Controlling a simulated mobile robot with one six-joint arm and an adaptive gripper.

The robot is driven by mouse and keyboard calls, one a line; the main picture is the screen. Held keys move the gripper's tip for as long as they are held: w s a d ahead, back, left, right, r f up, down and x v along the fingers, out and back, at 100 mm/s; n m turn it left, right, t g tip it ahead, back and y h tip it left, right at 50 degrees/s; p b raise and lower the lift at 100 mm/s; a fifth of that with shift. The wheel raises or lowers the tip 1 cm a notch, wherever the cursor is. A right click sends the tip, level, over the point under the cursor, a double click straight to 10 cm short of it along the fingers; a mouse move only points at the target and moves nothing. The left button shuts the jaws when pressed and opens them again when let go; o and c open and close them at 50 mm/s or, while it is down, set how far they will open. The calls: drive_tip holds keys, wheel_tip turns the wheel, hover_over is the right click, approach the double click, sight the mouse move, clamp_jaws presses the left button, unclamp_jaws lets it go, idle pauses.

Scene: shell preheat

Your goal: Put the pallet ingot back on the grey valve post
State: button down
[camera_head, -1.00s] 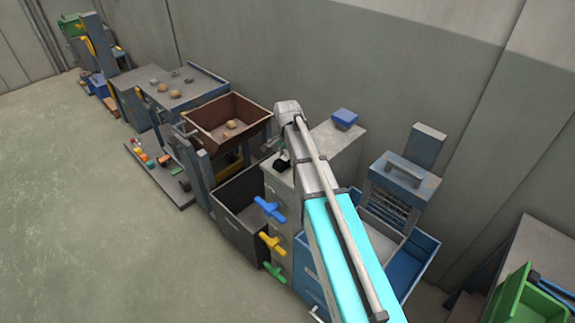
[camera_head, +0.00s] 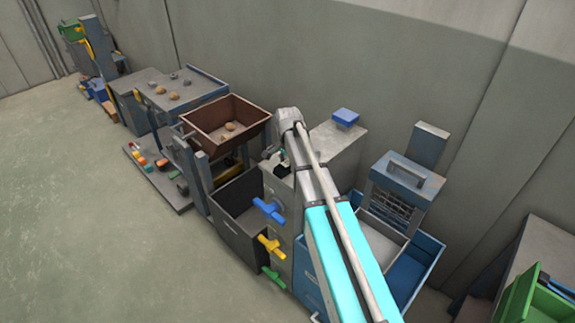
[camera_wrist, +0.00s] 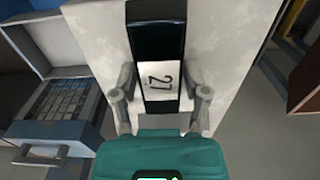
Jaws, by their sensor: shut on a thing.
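The grey valve post (camera_head: 279,220) stands in the middle of the head view, with blue, yellow and green valve handles on its front. In the wrist view, my gripper (camera_wrist: 160,100) is shut on a black bar with a white label reading 27, which appears to be the pallet ingot (camera_wrist: 157,35). One finger lies on each side of the label. The ingot is over the pale grey top (camera_wrist: 100,30) of the post; I cannot tell whether it touches. In the head view, my arm partly hides the gripper and ingot near the post's top.
A blue box (camera_head: 345,117) sits on the far part of the grey top. A brown bin (camera_head: 245,110) and a dark open bin (camera_head: 232,232) stand to the left. A blue unit with a handle (camera_head: 405,180) stands to the right. The floor at left is open.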

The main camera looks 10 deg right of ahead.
sight(287, 163)
drive_tip(key=shift+c, duration=0.4)
unclamp_jaws()
drive_tip(key=shift+f, duration=0.1)
drive_tip(key=shift+r, duration=0.2)
wheel_tip(287, 163, up, 12)
drive_tip(key=p, duration=1.2)
drive_tip(key=shift+f, duration=0.1)
idle(0.5)
drive_tip(key=s+n, duration=1.1)
drive_tip(key=s, duration=1.1)
drive_tip(key=shift+s, duration=0.2)
